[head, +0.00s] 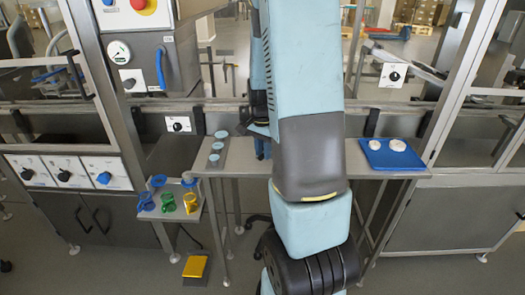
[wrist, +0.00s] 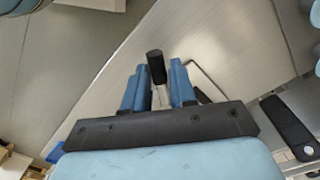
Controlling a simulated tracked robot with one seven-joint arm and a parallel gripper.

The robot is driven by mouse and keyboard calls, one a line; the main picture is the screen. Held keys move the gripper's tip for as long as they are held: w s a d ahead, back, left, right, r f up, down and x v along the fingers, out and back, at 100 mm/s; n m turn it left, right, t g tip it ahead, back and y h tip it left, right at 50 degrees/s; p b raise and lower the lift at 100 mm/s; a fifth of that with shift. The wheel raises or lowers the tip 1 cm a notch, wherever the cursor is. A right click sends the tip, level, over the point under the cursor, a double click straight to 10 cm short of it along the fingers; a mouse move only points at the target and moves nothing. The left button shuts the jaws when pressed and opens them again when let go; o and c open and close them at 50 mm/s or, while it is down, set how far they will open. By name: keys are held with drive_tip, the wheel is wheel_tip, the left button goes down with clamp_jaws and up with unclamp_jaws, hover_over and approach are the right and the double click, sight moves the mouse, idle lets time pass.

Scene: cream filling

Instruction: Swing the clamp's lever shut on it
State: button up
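In the wrist view my gripper (wrist: 158,82) has its two blue fingers a narrow gap apart above the pale bench. A black-tipped lever handle (wrist: 156,66) stands between and just beyond the fingertips, with a light shaft below it. It looks like the clamp's lever; whether both fingers touch it I cannot tell. In the head view my own arm covers the middle of the bench. Only a small part of my gripper (head: 261,145) shows at the arm's left edge. The clamp's body and whatever lies in it are hidden there.
On the bench (head: 300,166), a blue tray (head: 378,160) with two white round pieces lies right. Coloured cups stand on a lower shelf (head: 175,214). A yellow pedal (head: 195,267) is on the floor.

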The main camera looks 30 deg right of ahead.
clamp_jaws()
drive_tip(key=shift+w+a, duration=0.1)
drive_tip(key=shift+a, duration=0.05)
idle(0.4)
